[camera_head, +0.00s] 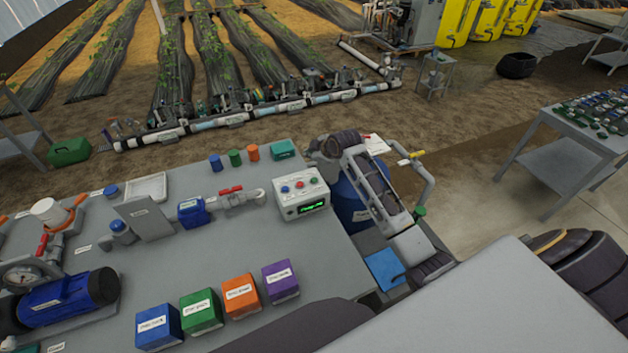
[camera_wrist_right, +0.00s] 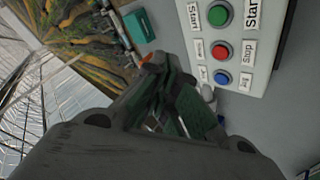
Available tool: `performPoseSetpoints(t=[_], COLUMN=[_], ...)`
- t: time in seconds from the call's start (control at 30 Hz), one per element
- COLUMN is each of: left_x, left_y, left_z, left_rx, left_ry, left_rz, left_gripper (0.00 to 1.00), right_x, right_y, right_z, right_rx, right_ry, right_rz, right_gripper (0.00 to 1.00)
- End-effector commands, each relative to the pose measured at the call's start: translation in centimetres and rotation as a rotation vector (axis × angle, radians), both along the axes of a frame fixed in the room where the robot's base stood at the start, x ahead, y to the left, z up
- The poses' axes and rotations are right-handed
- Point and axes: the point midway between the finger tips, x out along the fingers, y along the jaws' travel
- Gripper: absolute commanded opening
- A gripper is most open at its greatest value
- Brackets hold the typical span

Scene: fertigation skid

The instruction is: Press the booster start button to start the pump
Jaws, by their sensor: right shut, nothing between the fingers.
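The white control box (camera_head: 300,205) stands near the right end of the grey table and has a small green-lit display. Its top carries a green button (camera_wrist_right: 219,15) labelled Start, a red button (camera_wrist_right: 220,52) labelled Stop and a blue button (camera_wrist_right: 221,77) labelled Jog. In the head view the green button (camera_head: 314,182) is the rightmost one. My right gripper (camera_head: 318,160) is shut and empty, just beyond the box's back edge. In the right wrist view its fingers (camera_wrist_right: 160,80) are left of the buttons, with a visible gap. My left gripper is out of view.
Coloured boxes (camera_head: 240,298) line the table's front edge. A blue motor-like unit (camera_head: 65,302) and gauge (camera_head: 20,275) are at left. A valve fitting (camera_head: 238,200) lies left of the control box. A teal box (camera_head: 283,149) stands behind it. A blue drum (camera_head: 348,200) is at right.

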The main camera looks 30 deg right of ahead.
Motion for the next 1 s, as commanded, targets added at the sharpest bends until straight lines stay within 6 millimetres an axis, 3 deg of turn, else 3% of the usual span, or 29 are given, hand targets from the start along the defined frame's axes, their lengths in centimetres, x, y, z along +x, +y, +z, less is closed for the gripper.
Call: performPoseSetpoints(t=[0.27, 0.83, 1.0], left_x=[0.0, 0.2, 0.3], left_y=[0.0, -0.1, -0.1], left_z=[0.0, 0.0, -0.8], left_rx=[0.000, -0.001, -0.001], left_ry=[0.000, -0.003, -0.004], left_rz=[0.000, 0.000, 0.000], left_gripper=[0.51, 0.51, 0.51], right_x=[0.0, -0.1, -0.1], right_y=[0.0, 0.0, 0.0], right_z=[-1.1, -6.1, -7.7], right_rx=[0.001, 0.002, 0.000], right_ry=[0.002, 0.002, 0.002], right_rz=[0.000, -0.002, 0.001], right_gripper=[0.00, 0.00, 0.00])
